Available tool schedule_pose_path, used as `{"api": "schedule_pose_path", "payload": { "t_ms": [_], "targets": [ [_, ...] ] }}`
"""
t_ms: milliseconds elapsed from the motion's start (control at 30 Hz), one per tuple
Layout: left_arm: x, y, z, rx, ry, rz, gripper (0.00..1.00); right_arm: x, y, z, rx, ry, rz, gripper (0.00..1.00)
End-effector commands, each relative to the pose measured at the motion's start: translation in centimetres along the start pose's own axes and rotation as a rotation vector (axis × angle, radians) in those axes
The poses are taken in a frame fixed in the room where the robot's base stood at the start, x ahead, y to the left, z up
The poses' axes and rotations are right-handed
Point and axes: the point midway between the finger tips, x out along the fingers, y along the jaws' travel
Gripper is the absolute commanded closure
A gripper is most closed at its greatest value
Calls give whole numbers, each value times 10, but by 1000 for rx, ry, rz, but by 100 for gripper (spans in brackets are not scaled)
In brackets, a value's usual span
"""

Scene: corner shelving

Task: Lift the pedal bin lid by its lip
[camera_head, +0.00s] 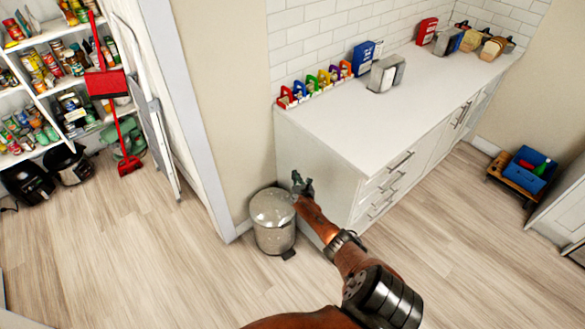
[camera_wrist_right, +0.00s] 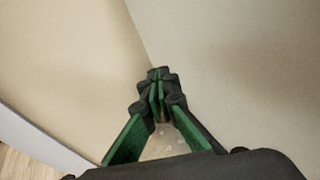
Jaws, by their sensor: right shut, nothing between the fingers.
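The pedal bin (camera_head: 273,238) is a small silver cylinder on the floor, beside the left end of the white counter. Its domed lid (camera_head: 270,207) looks closed. A dark pedal (camera_head: 289,254) shows at its base. My right gripper (camera_head: 300,179) is shut and empty, above the lid's right side and apart from it as far as I can tell. In the right wrist view the green-padded fingers (camera_wrist_right: 159,80) meet at the tips, and a pale part of the lid (camera_wrist_right: 165,142) shows between them. The lid's lip is not clear. My left gripper is not in view.
The white counter (camera_head: 385,118) stands close to the right of the bin, with drawer handles on its front. A wall corner (camera_head: 215,150) is behind it. A folded ladder (camera_head: 150,100) and stocked shelves stand left. The floor (camera_head: 130,250) in front is clear.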

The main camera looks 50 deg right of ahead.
Motion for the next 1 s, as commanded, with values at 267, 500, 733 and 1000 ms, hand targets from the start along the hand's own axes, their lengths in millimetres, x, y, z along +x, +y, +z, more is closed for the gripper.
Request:
{"api": "schedule_pose_path", "payload": {
  "t_ms": [267,500,733,1000],
  "targets": [
    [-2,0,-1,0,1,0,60,-7,-3,-3,-1,-1,0,100],
    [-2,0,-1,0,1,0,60,-19,-4,-31,-124,35,20,100],
    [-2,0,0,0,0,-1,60,-89,-8,-158,-783,186,191,100],
    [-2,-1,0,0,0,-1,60,-213,-22,-312,-1616,283,572,100]
  ]
}}
